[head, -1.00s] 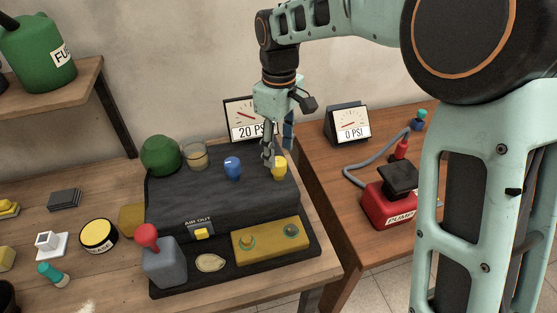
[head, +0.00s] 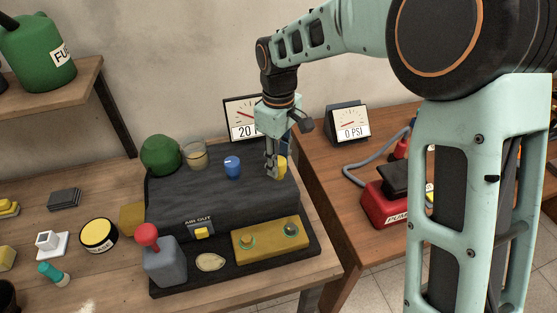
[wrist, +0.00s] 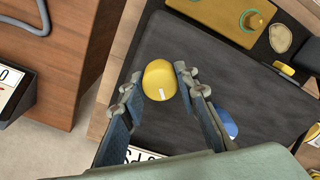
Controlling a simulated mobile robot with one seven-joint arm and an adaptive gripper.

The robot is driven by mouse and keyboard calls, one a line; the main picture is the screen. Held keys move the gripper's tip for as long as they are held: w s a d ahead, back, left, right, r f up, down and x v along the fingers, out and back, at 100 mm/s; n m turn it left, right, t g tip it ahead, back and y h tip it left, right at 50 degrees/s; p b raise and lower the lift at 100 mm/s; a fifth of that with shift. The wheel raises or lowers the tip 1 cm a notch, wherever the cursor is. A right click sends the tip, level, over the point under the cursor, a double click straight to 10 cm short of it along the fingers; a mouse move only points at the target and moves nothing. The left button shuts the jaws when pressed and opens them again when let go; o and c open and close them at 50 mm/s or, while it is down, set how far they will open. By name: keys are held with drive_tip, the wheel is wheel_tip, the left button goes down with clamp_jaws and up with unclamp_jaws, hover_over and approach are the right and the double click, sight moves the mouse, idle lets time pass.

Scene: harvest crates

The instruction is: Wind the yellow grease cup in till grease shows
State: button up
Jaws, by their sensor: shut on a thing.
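The yellow grease cup (head: 283,165) stands at the right end of the black machine's top (head: 200,200). My gripper (head: 276,167) points down at it and is shut on it, partly hiding it in the head view. In the wrist view, the yellow cup (wrist: 159,80) sits between the two fingers of my gripper (wrist: 158,76), with a white mark on its top near the lower edge. I cannot see any grease at the cup.
A blue cup (head: 232,167) stands just left of the yellow one. A glass jar (head: 195,156) and green dome (head: 160,155) are farther left. A 20 PSI gauge (head: 237,112) stands behind. A red pump (head: 378,203) is on the right table.

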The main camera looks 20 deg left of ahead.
drive_tip(key=shift+m, duration=0.4)
drive_tip(key=shift+c, duration=0.4)
drive_tip(key=m, duration=0.3)
drive_tip(key=shift+m+b, duration=0.3)
drive_tip(key=shift+m, duration=0.1)
drive_tip(key=m, duration=0.5)
drive_tip(key=o, duration=1.1)
drive_tip(key=shift+o, duration=0.2)
drive_tip(key=shift+r, duration=0.1)
wheel_tip(320, 180, up, 12)
